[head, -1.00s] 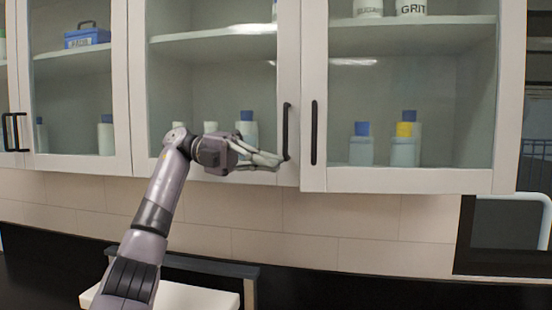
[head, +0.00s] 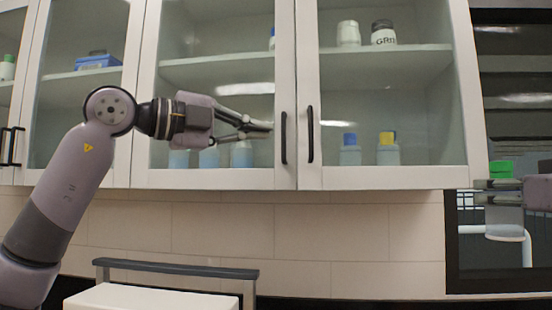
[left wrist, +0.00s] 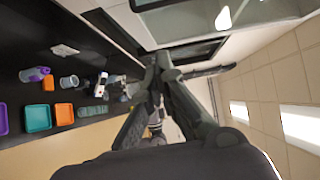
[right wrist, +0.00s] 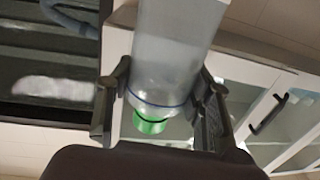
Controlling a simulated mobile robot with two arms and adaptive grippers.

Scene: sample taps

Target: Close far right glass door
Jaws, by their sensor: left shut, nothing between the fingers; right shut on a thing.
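The far right glass door (head: 308,176) looks flush with the cabinet front in the head view. Its black vertical handle (head: 310,134) is on its left side. My left gripper (head: 262,128) is shut and empty in front of the neighbouring glass door (head: 210,180), just left of that door's handle (head: 284,138). Its fingers also show in the left wrist view (left wrist: 160,75). My right gripper (head: 512,194) is at the right edge, shut on a clear bottle with a green cap (head: 501,169). The bottle (right wrist: 175,60) fills the middle of the right wrist view.
Bottles with blue and yellow caps (head: 388,152) and white jars (head: 348,34) stand behind the far right door. A dark window-like panel (head: 515,75) is at the right. A white box-like piece (head: 150,297) is below. The left wrist view shows coloured trays (left wrist: 38,118) on a dark counter.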

